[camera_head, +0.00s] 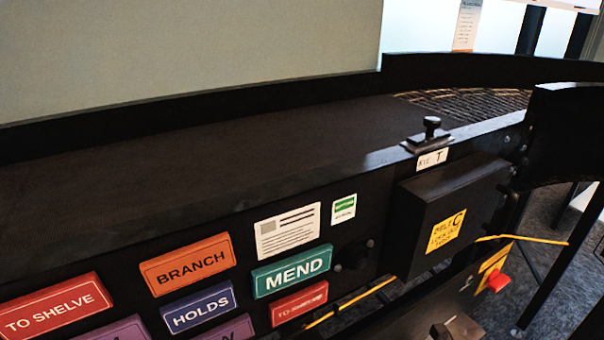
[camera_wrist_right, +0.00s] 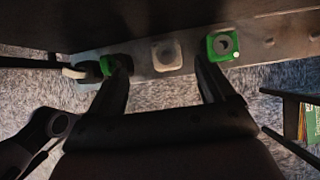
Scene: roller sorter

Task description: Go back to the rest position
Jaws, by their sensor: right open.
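My right gripper (camera_wrist_right: 164,72) is open in the right wrist view, with its two dark fingers spread wide and nothing between them. The fingertips reach up to a grey strip (camera_wrist_right: 142,68) with controls on it. A pale square button (camera_wrist_right: 166,54) shows between the fingers. A green square control (camera_wrist_right: 223,45) is just beyond the right fingertip. A second green part (camera_wrist_right: 107,66) is partly hidden by the left finger. Whether the fingers touch the strip I cannot tell. My left gripper is in neither view.
The black roller sorter (camera_head: 200,150) crosses the head view. Its front carries coloured signs such as MEND (camera_head: 291,272) and BRANCH (camera_head: 187,265). A black box with a yellow label (camera_head: 445,232) juts out at right. A red button (camera_head: 498,282) and yellow cord sit below it.

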